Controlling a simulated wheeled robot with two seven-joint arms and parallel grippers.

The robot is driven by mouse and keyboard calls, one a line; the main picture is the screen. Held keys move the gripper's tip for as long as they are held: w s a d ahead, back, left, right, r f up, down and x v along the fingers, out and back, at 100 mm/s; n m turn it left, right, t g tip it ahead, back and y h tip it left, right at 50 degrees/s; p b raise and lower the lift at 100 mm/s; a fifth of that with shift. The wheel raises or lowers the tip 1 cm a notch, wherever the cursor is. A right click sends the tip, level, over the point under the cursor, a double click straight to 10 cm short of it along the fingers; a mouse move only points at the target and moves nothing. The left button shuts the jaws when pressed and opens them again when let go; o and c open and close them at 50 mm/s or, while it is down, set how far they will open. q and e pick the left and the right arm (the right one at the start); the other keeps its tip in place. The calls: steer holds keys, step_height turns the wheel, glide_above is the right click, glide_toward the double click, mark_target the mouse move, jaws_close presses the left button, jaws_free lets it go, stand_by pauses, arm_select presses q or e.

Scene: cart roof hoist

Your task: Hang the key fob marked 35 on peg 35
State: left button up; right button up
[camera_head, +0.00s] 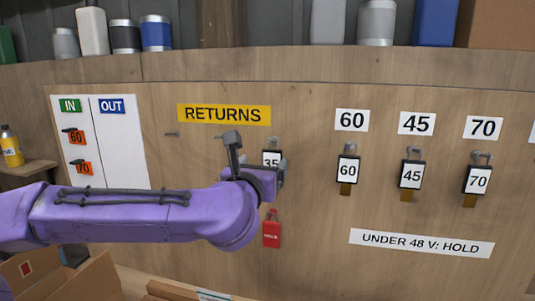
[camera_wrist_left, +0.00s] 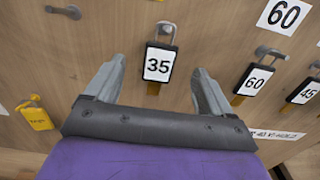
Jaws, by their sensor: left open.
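The key fob marked 35 (camera_wrist_left: 159,64) hangs upright on a metal peg (camera_wrist_left: 165,29) on the wooden board. In the head view, the fob (camera_head: 271,158) shows only its upper part, with my left gripper in front of the rest. My left gripper (camera_head: 258,162) is open. In the left wrist view, its two fingers (camera_wrist_left: 160,68) stand apart on either side of the fob, with gaps showing on both sides. I see no peg labelled 35; a label at the head view's right edge is cut off. My right gripper is not in view.
Fobs 60 (camera_head: 347,169), 45 (camera_head: 411,175) and 70 (camera_head: 478,180) hang under matching labels to the right. The RETURNS sign (camera_head: 224,114) is above an empty peg (camera_head: 172,134). A red tag (camera_head: 271,231) hangs below my gripper. A yellow tag (camera_wrist_left: 37,117) hangs left.

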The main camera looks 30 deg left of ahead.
mark_target(272, 153)
arm_select(q)
steer(key=x, duration=0.2)
steer(key=p+x, duration=0.1)
steer(key=x, duration=0.2)
steer(key=p+x, duration=0.1)
steer(key=x, duration=0.1)
steer(key=shift+w+d+f, duration=0.15)
steer(key=shift+w+d, duration=0.1)
steer(key=shift+w+a+f+p, duration=0.1)
steer(key=shift+w+a+p, duration=0.1)
steer(key=shift+p, duration=0.1)
steer(key=shift+s+r, duration=0.2)
steer(key=shift+s, duration=0.3)
steer(key=shift+w+f, duration=0.1)
steer(key=shift+w, duration=0.05)
steer(key=c, duration=1)
steer(key=o, duration=0.4)
steer(key=shift+w, duration=0.1)
steer(key=shift+c, duration=0.2)
steer(key=c, duration=0.6)
steer(key=shift+r, duration=0.35)
steer(key=shift+c, duration=0.2)
